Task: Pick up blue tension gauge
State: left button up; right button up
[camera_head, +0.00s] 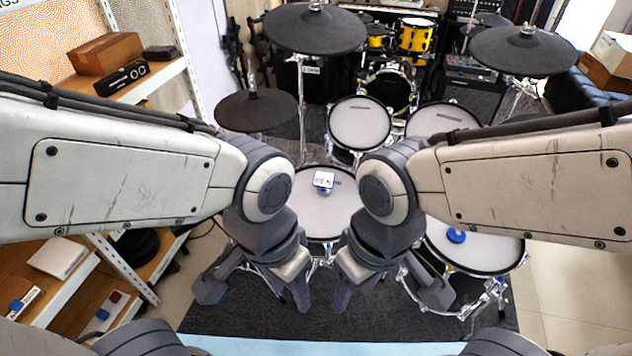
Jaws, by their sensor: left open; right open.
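A round blue object (456,235) lies on the right drum pad (490,250). Which of the two is the blue tension gauge I cannot tell for certain. My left gripper (256,288) is open, in front of and left of the middle pad. My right gripper (391,289) is open, in front of the pads, left of and nearer than the round blue object. I see nothing held in either gripper.
More drum pads (360,123) and dark cymbals (315,30) stand behind. A wooden shelf (150,78) with boxes is on the left. Metal stands and rims surround the pads. A dark mat (330,325) covers the floor in front.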

aim_at(325, 180)
jog(key=k, duration=0.5)
jog(key=u, duration=1)
jog(key=i, duration=0.75)
jog(key=z, duration=0.95)
